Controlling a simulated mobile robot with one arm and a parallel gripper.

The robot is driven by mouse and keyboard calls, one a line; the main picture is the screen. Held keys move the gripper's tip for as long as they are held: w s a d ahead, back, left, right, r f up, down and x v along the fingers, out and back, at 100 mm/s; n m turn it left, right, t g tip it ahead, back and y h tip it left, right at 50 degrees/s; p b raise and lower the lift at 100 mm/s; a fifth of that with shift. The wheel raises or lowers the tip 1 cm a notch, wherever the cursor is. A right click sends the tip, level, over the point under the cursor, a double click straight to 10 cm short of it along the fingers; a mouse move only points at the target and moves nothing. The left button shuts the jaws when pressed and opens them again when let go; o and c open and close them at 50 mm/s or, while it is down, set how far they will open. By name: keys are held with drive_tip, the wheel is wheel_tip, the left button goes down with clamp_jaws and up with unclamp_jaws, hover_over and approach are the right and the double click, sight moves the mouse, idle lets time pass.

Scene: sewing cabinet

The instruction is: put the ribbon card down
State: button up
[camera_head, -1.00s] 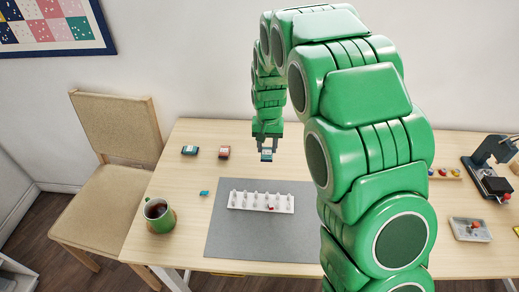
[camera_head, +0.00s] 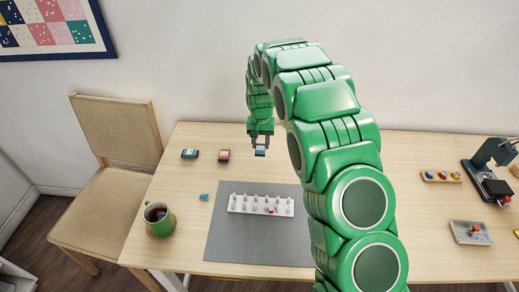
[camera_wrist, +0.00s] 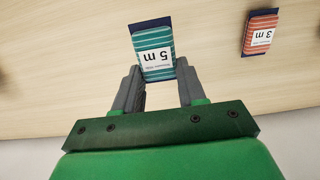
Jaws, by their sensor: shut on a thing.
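My gripper (camera_head: 261,146) is shut on a teal striped ribbon card (camera_wrist: 153,50) with a white label reading "5 m". The card also shows at my fingertips in the head view (camera_head: 261,151), near the back of the table. In the wrist view the card sits between the tips of my two grey fingers. Whether its lower edge touches the table cannot be told. A red ribbon card (camera_head: 224,155) marked "3 m" (camera_wrist: 260,33) lies to the left in the head view. Another dark teal card (camera_head: 189,154) lies farther left.
The wooden table (camera_head: 330,148) has bare room around the held card. A grey mat (camera_head: 235,247) with a white spool rack (camera_head: 261,205) lies in front. A green mug (camera_head: 158,218) and a small teal item (camera_head: 204,197) are at left. A sewing machine (camera_head: 490,180) stands at right.

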sight(260, 149)
drive_tip(key=shift+w+a+f, duration=0.15)
drive_tip(key=shift+w+f, duration=0.4)
drive_tip(key=shift+f, duration=0.3)
drive_tip(key=shift+w+a+f, duration=0.2)
drive_tip(key=shift+w+f, duration=0.45)
drive_tip(key=shift+f, duration=1.5)
drive_tip(key=o, duration=1)
drive_tip(key=shift+s+f, duration=0.1)
